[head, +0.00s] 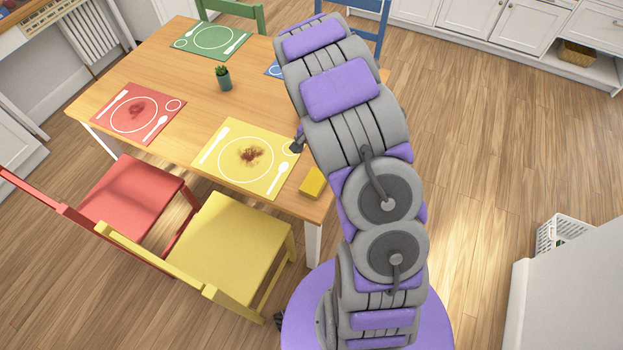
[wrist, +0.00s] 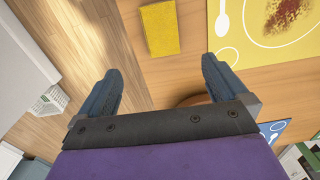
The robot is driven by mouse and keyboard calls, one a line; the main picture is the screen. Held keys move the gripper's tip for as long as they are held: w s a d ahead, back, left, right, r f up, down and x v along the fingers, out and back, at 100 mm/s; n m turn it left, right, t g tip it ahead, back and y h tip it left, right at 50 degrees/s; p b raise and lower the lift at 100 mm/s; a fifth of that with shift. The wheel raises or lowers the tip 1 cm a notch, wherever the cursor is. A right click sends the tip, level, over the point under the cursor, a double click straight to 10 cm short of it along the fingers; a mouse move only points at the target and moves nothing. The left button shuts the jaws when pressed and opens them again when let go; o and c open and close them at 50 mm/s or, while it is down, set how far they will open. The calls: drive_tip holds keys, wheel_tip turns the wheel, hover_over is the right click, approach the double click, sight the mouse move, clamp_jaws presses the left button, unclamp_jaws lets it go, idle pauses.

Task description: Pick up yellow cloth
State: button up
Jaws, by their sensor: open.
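The yellow cloth (head: 312,181) is a small folded block lying on the near right corner of the wooden table, just right of the yellow placemat. In the wrist view the cloth (wrist: 159,29) lies at the top, beyond the fingertips and roughly between their lines. My gripper (wrist: 160,80) is open and empty, with its two dark fingers spread apart. In the head view my arm hides most of the gripper; a dark finger (head: 297,143) shows at the arm's left edge, above and behind the cloth.
The table (head: 180,65) carries a yellow placemat (head: 221,158) with a brown stain, a stained red placemat (head: 111,110), a green placemat (head: 205,53) and a small potted plant (head: 223,79). Yellow (head: 228,250) and red (head: 125,200) chairs stand at the near side.

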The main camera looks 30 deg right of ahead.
drive_tip(key=b, duration=0.2)
hover_over(314, 181)
drive_tip(key=f, duration=1.1)
drive_tip(key=shift+s+d+f, duration=0.15)
drive_tip(key=shift+s+f, duration=0.05)
drive_tip(key=shift+s, duration=0.05)
drive_tip(key=shift+w+f+b, duration=0.15)
drive_tip(key=shift+f+b, duration=0.05)
drive_tip(key=shift+f, duration=1.1)
drive_tip(key=shift+w+f+b, duration=0.15)
drive_tip(key=shift+f, duration=1.1)
drive_tip(key=shift+c, duration=0.5)
drive_tip(key=c, duration=1)
drive_tip(key=shift+o, duration=0.2)
drive_tip(key=shift+r, duration=0.15)
drive_tip(key=shift+r, duration=0.55)
wheel_tip(314, 181, up, 2)
drive_tip(key=shift+r+p, duration=0.2)
drive_tip(key=shift+p, duration=0.25)
drive_tip(key=s+a+r+p, duration=0.1)
drive_tip(key=s+a, duration=0.3)
drive_tip(key=s, duration=1.1)
drive_tip(key=shift+s+r, duration=0.2)
drive_tip(key=shift+s, duration=0.05)
